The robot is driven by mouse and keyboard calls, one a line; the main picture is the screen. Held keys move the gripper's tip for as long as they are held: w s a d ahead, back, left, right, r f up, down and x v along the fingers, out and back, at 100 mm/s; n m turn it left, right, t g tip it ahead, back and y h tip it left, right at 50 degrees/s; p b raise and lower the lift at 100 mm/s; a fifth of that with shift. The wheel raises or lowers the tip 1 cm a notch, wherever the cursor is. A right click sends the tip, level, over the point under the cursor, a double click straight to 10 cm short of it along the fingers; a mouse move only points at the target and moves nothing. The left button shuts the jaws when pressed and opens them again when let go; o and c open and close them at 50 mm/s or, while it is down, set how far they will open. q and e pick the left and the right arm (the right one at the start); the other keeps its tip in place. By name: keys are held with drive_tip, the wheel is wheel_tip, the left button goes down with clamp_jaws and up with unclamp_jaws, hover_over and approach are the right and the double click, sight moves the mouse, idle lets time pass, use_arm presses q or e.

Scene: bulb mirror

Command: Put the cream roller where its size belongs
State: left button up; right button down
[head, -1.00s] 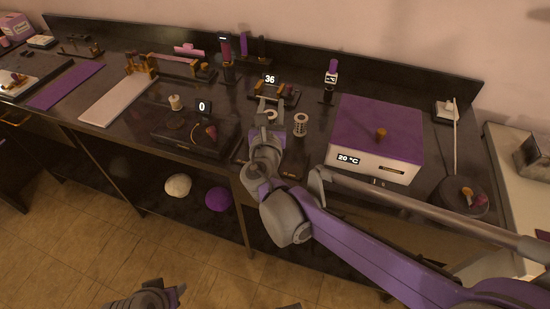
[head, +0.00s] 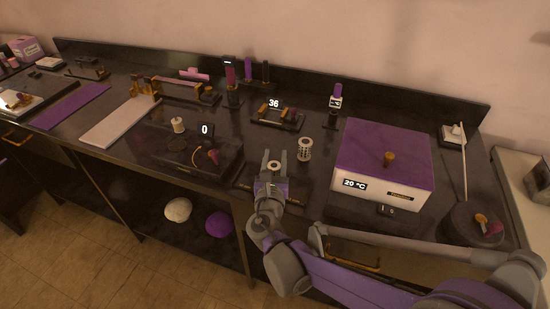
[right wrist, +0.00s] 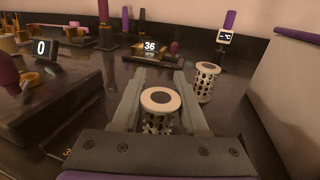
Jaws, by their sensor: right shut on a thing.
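My right gripper (head: 274,160) is shut on a perforated roller with a cream rim and dark centre (right wrist: 160,101). Its top also shows between the fingers in the head view (head: 273,165). The roller is upright, over a dark tray (head: 243,184) near the counter's front edge; I cannot tell whether it touches the tray. A second perforated roller, pale (head: 304,150), stands upright just right of my gripper; the right wrist view shows it too (right wrist: 205,83). A small device reading 36 (head: 277,118) stands behind them. My left gripper is not in view.
A purple-topped white box reading 20 °C (head: 382,160) stands to the right. Some counter is free between my gripper and the 36 device.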

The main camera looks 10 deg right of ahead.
drive_tip(key=shift+c, duration=2.2)
unclamp_jaws()
drive_tip(key=shift+f, duration=0.1)
drive_tip(key=shift+r, duration=0.2)
drive_tip(key=p+v, duration=0.1)
drive_tip(key=v, duration=1.1)
